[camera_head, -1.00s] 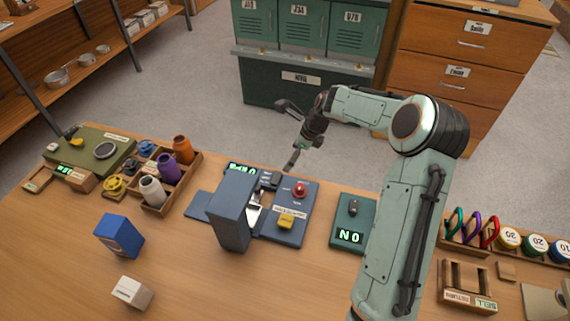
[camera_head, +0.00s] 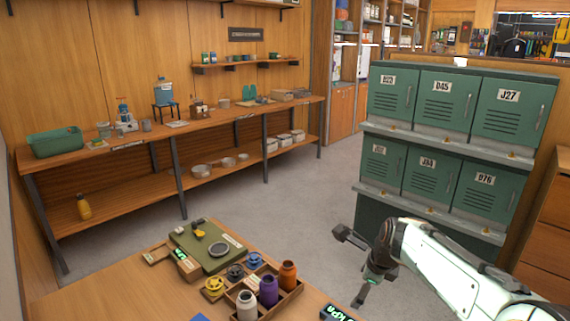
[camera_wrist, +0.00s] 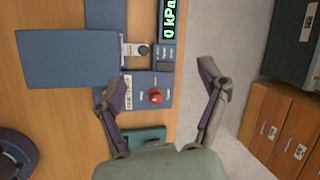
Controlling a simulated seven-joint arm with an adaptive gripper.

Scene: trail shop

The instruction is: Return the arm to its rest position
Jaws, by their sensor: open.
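My gripper (camera_wrist: 162,95) is open and empty in the wrist view. Its two fingers are spread over the blue-grey press device (camera_wrist: 135,65), above the table edge. The device has a red button (camera_wrist: 155,96) and a display reading 0 kPa. In the head view my gripper (camera_head: 358,303) hangs at the lower right, beyond the table (camera_head: 140,290), and its fingers are small there. The pale green arm (camera_head: 450,270) reaches in from the lower right corner.
Green lockers (camera_head: 440,145) stand behind the arm, with a wooden drawer cabinet (camera_head: 545,220) at right. A long wooden bench (camera_head: 200,130) runs along the back wall. A wooden tray (camera_head: 290,297) with bottles and spools sits on the table. Grey floor lies open between.

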